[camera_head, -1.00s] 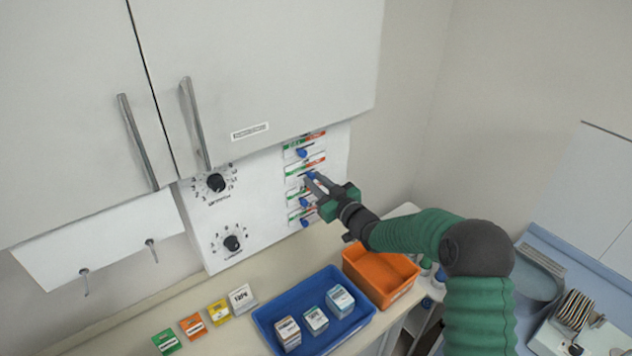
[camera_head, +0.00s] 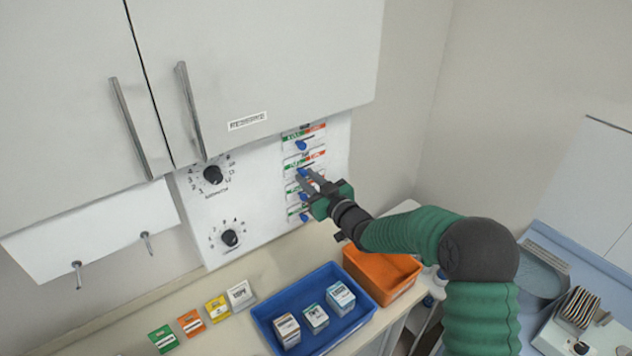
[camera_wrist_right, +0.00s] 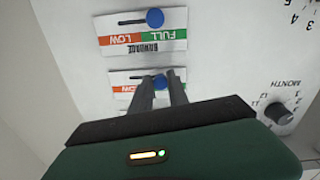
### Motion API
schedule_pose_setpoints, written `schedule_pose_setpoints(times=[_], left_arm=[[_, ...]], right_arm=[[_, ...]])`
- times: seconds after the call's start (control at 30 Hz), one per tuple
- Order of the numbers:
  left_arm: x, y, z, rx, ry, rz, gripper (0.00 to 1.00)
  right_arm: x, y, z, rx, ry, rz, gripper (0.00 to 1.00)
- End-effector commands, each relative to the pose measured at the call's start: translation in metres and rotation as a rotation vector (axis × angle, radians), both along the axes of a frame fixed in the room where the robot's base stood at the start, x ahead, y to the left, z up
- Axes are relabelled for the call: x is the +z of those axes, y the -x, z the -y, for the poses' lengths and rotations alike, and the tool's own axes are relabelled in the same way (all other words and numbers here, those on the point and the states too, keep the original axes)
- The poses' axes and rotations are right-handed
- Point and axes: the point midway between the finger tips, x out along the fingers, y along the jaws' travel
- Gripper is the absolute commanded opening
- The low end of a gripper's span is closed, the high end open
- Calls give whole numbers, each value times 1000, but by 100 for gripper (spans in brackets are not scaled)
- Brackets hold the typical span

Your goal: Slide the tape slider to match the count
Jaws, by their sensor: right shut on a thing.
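A white wall panel (camera_head: 258,190) carries a column of sliders, each with a blue knob and a green-to-orange label. My right gripper (camera_head: 305,175) is at the second slider from the top, shut on its blue knob, which also shows in the right wrist view (camera_wrist_right: 160,82) between the two fingers. That view is upside down, and the printed name of the held slider is not readable there. The neighbouring bandage slider (camera_wrist_right: 155,18) reads FULL and LOW. Three small boxes (camera_head: 316,318) lie in a blue tray (camera_head: 262,318). My left gripper is not in view.
Two dials, an upper one (camera_head: 213,175) and a lower one (camera_head: 230,238), sit left of the sliders. White cabinet doors (camera_head: 270,60) hang above. An orange bin (camera_head: 392,285) stands right of the tray. Several coloured cards, including a yellow one (camera_head: 217,309), lie on the counter.

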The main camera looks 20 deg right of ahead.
Motion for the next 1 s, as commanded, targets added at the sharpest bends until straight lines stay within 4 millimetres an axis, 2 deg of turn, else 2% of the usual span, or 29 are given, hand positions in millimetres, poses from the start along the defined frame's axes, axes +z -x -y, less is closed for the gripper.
schedule_pose_setpoints(times=[0.03, 0.2, 0.23, 0.37, 0.67, 0.77, 0.87, 1.0], left_arm=[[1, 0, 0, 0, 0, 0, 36], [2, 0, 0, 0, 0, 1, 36], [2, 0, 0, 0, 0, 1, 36], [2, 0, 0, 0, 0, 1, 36], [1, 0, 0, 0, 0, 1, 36], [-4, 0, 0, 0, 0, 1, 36], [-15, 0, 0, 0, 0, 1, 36], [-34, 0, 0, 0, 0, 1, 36]], right_arm=[[5, 0, -1, 2, 0, 10, 0], [6, 0, -1, 3, 0, 9, 0], [6, -1, -1, 3, -1, 9, 24], [4, 0, -1, 2, 0, 5, 41], [0, 0, 1, 1, 0, 0, 42], [-2, 7, 4, 0, 2, -2, 42], [-4, 25, 10, -1, 2, 0, 42], [-5, 64, 22, -3, 4, 2, 42]])
